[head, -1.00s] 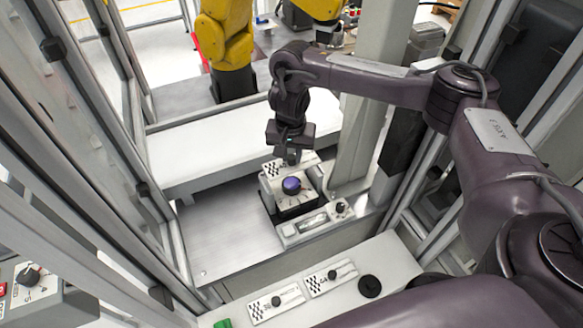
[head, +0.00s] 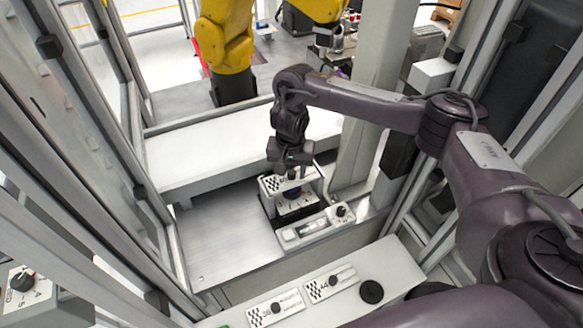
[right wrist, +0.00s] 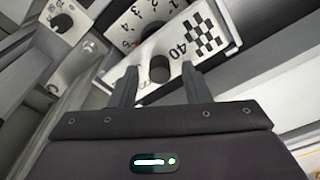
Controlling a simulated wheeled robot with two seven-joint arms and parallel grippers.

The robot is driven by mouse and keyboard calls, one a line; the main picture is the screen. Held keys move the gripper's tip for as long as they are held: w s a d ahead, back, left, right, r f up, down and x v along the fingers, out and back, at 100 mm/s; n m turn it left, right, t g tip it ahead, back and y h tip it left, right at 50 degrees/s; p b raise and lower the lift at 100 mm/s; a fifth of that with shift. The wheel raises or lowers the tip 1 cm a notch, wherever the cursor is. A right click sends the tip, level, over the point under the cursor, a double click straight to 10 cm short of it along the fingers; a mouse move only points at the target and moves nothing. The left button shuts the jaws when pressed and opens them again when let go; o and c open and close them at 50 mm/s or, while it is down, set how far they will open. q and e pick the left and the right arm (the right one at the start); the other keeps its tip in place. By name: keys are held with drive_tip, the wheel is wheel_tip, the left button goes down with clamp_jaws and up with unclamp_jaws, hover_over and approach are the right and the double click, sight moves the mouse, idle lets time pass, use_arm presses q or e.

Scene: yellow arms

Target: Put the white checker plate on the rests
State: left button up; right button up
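The white checker plate (head: 302,177), marked 40 with a black checker pattern and a dark knob, lies over the far part of the dial box (head: 300,207). It also shows in the right wrist view (right wrist: 183,53). My right gripper (head: 291,163) is just above the plate. In the right wrist view its fingers (right wrist: 159,72) stand apart, one on each side of the plate's knob, with gaps visible. The rests under the plate are hidden, so its contact with them cannot be told. My left gripper is not in view.
A panel with a small knob (head: 341,212) stands right in front of the box. Two more checker plates (head: 278,308) (head: 331,283) and a black disc (head: 371,292) are on the front counter. A bare metal surface (head: 220,230) lies left. A grey post stands right.

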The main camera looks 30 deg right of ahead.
sight(291, 182)
wheel_tip(291, 182, up, 12)
drive_tip(key=s+p, duration=0.1)
drive_tip(key=p, duration=0.2)
drive_tip(key=shift+a, duration=0.4)
drive_tip(key=shift+s, duration=0.1)
idle(0.4)
